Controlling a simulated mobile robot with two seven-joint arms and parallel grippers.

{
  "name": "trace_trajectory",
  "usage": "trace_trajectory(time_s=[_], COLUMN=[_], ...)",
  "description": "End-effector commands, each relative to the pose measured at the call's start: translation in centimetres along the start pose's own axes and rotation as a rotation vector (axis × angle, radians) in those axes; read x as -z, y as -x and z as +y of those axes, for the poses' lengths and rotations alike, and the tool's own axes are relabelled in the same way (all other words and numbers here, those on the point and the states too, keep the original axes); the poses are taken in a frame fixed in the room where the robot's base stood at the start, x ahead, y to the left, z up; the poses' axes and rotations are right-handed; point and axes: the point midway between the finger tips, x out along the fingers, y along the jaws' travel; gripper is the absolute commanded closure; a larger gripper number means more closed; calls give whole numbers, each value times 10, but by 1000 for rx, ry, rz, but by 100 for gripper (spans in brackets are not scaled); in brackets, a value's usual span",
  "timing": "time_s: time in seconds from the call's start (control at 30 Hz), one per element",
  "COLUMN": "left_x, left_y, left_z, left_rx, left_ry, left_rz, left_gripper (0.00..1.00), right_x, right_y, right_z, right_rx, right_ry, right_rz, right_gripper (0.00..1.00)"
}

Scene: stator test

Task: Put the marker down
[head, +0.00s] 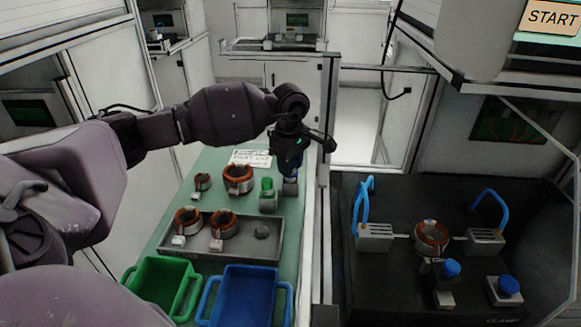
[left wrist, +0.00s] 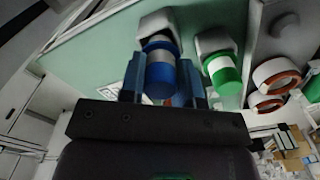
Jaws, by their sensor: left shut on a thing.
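My left gripper (head: 290,163) points down over the green table. It is shut on a blue marker, whose blue body and pale band (left wrist: 160,72) show between the two fingers in the left wrist view. The far end of the marker meets a grey holder (head: 290,188), seen also in the left wrist view (left wrist: 157,22). I cannot tell how deep it sits there. A green marker (head: 267,185) stands in another grey holder (head: 268,204) just left of it; it also shows in the left wrist view (left wrist: 221,70). My right gripper is not in view.
Copper-wound stators (head: 238,178) stand left of the holders, beside a white paper sign (head: 250,158). A grey tray (head: 262,250) holds two stators. Green (head: 160,284) and blue (head: 246,297) bins are in front. A metal post (head: 325,170) and black test station (head: 390,275) lie right.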

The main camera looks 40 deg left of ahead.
Motion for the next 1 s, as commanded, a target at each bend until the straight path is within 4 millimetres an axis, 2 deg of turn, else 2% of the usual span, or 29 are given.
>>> trace_trajectory(time_s=[0.03,0.1,0.33,0.7,0.73,0.87,1.0], left_x=[0,0,0,0,0,0,0], left_y=[-8,-11,-10,-20,-19,-18,-18], left_z=[0,0,0,0,0,0,0], left_rx=[4,2,0,1,0,0,0], left_ry=[0,0,0,0,0,0,0], left_rz=[-1,0,1,1,0,0,0], left_gripper=[92,92,92,92,66,46,44], right_x=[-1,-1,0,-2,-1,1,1], right_y=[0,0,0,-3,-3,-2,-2], right_z=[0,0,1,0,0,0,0], right_rx=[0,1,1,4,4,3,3], right_ry=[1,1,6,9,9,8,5], right_rz=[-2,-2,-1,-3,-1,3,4], right_gripper=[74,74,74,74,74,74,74])
